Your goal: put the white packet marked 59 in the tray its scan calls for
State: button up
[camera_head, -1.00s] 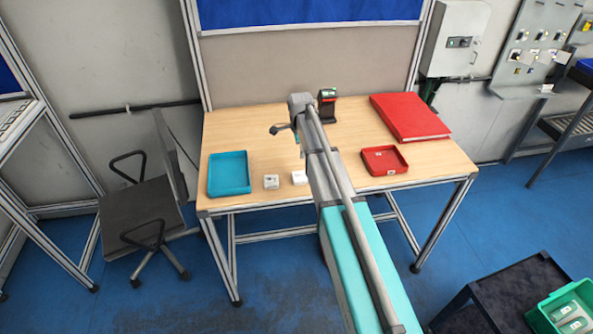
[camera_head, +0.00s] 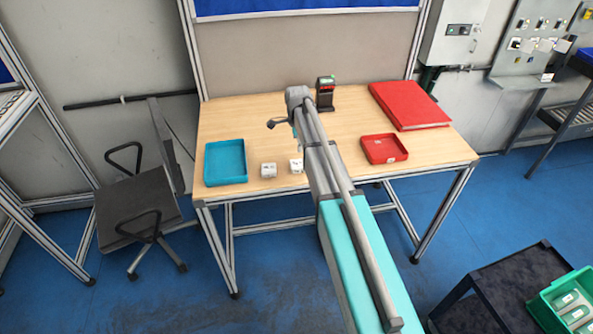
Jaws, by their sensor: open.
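Two small white packets stand near the table's front edge: the left packet (camera_head: 268,170) and the right packet (camera_head: 296,166), which is partly beside my arm. Both carry small dark marks, too small to read, so I cannot tell which is 59. My gripper (camera_head: 278,124) shows small and dark at the far end of my arm, above the table, apart from both packets. It is open and appears empty. A teal tray (camera_head: 207,166) lies left of the packets. A red tray (camera_head: 403,150) lies right of my arm, with a small pale mark near its front.
A dark scanner-like device (camera_head: 326,94) with a green top stands at the table's back. A large red binder (camera_head: 408,104) lies at the back right. Bare wood (camera_head: 350,125) shows between the trays. A chair (camera_head: 135,212) stands left of the table; a dark cart with a green crate (camera_head: 545,300) stands front right.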

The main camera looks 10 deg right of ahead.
aim_at(297, 163)
jog(key=shift+f+b, duration=2.4)
jog(key=shift+f, duration=0.3)
jog(key=shift+f+b, duration=2.6)
jog(key=c, duration=1.1)
jog(key=shift+r, duration=0.15)
jog(key=shift+r+p, duration=0.9)
jog(key=shift+p, duration=0.2)
jog(key=s+r+p, duration=1.1)
jog(key=s, duration=0.3)
